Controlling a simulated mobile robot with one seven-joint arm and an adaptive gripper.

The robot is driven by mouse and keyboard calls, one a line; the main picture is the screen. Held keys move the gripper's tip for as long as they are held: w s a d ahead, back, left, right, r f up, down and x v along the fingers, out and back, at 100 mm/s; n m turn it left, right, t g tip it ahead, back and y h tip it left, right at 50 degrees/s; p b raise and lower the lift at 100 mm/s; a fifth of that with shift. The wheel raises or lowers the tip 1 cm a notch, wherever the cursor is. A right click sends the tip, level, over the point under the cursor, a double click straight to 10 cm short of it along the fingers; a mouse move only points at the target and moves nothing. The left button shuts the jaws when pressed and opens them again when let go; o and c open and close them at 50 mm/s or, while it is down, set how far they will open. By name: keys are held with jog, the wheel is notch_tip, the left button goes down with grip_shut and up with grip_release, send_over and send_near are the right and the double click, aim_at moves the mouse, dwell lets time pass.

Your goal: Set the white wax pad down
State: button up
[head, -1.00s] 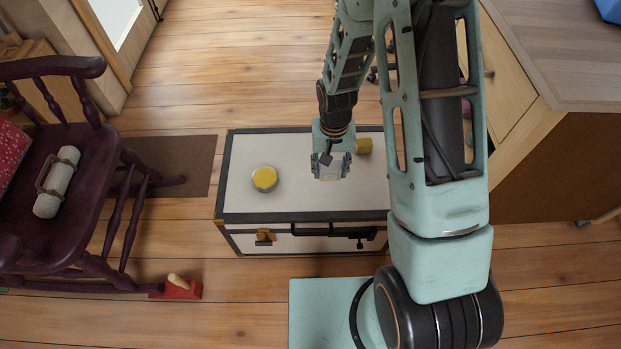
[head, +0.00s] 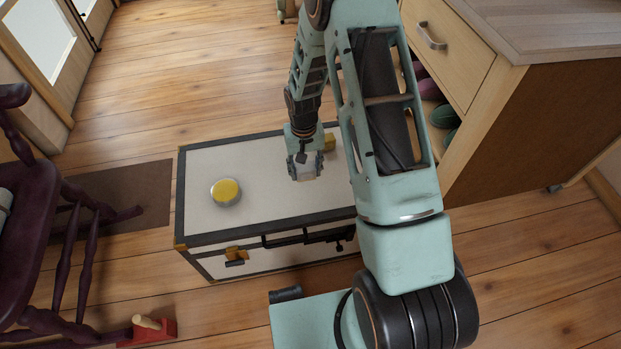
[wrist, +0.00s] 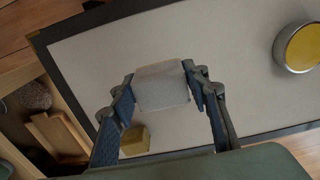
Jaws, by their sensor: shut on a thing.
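My gripper (head: 305,172) is over the white top of a dark-edged trunk (head: 265,200). It is shut on the white wax pad, a pale block (wrist: 162,86) between the fingertips in the wrist view. My gripper shows there too (wrist: 160,88). In the head view the pad is small and mostly merges with the fingers. I cannot tell whether the pad touches the trunk top. A round tin with a yellow top (head: 225,191) stands on the trunk, left of my gripper. A yellow block (head: 329,142) is on the trunk just behind my gripper.
A dark purple chair (head: 30,225) stands at the left, beside a brown mat (head: 120,205). A red object with a wooden knob (head: 150,331) is on the floor at the lower left. A wooden cabinet (head: 560,130) stands at the right. The trunk top between tin and gripper is clear.

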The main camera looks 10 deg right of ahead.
aim_at(312, 160)
jog(key=f, duration=0.1)
jog(key=w+d+f, duration=0.1)
jog(key=f, duration=0.1)
jog(key=w+d+f+b, duration=0.1)
jog(key=shift+w+d+f, duration=0.15)
jog(key=shift+d+f, duration=0.05)
jog(key=shift+f, duration=0.05)
jog(key=shift+w+d+f+b, duration=0.15)
jog(key=shift+f+b, duration=0.5)
jog(key=shift+f, duration=1.05)
jog(key=shift+f, duration=0.15)
jog(key=o, duration=1.1)
notch_tip(312, 160, up, 12)
jog(key=p, duration=0.3)
